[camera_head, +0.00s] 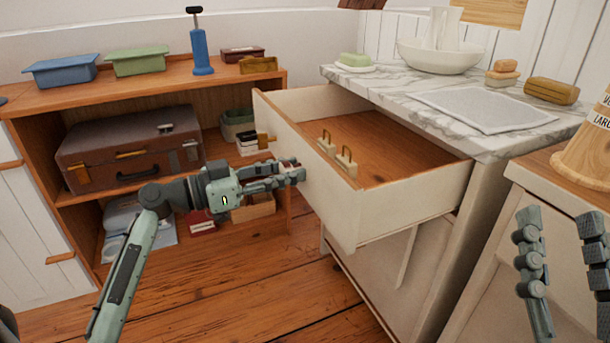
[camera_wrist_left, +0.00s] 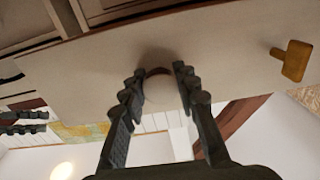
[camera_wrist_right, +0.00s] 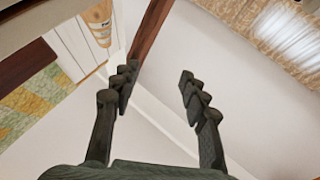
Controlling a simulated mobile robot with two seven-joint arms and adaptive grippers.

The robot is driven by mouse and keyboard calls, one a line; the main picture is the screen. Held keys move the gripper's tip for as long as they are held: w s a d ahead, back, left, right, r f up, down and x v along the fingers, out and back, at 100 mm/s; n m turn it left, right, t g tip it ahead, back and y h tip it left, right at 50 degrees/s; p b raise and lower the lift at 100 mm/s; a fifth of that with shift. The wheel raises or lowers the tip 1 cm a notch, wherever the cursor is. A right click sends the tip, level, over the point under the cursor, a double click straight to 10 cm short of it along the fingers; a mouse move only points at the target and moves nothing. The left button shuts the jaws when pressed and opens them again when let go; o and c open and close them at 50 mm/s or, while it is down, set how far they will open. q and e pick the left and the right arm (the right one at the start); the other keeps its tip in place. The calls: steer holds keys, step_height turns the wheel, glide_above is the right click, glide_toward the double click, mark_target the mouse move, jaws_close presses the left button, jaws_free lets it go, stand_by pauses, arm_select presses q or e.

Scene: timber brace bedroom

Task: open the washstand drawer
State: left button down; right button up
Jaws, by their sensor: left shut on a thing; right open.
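The washstand drawer (camera_head: 325,205) is cream with a wooden floor and stands pulled well out from under the marble top. In the head view the fingers mostly hide the knob. My right gripper (camera_head: 560,220) is open and empty at the lower right, apart from the drawer.
Two small pale items with brass loops (camera_head: 346,163) are at the drawer's front inside edge. The marble top (camera_head: 400,90) holds a bowl (camera_head: 440,58), soap (camera_head: 354,60) and a grey mat (camera_head: 485,108). A shelf with a suitcase (camera_head: 130,150) stands left. The floor below is clear.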

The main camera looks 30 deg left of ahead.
arm_select(q)
steer(key=shift+b+v, duration=0.35)
steer(key=shift+v, duration=0.65)
arm_select(e)
steer(key=shift+s+d+r+t, duration=0.25)
steer(key=shift+s+r+t, duration=0.1)
steer(key=shift+r+t, duration=0.15)
steer(key=shift+s+d+r+t, duration=0.2)
steer(key=shift+s+r+t, duration=0.1)
steer(key=shift+r+t, duration=0.15)
arm_select(q)
steer(key=shift+a, duration=0.1)
steer(key=c, duration=1.1)
jaws_free()
steer(key=shift+c, duration=0.2)
steer(key=v, duration=1.2)
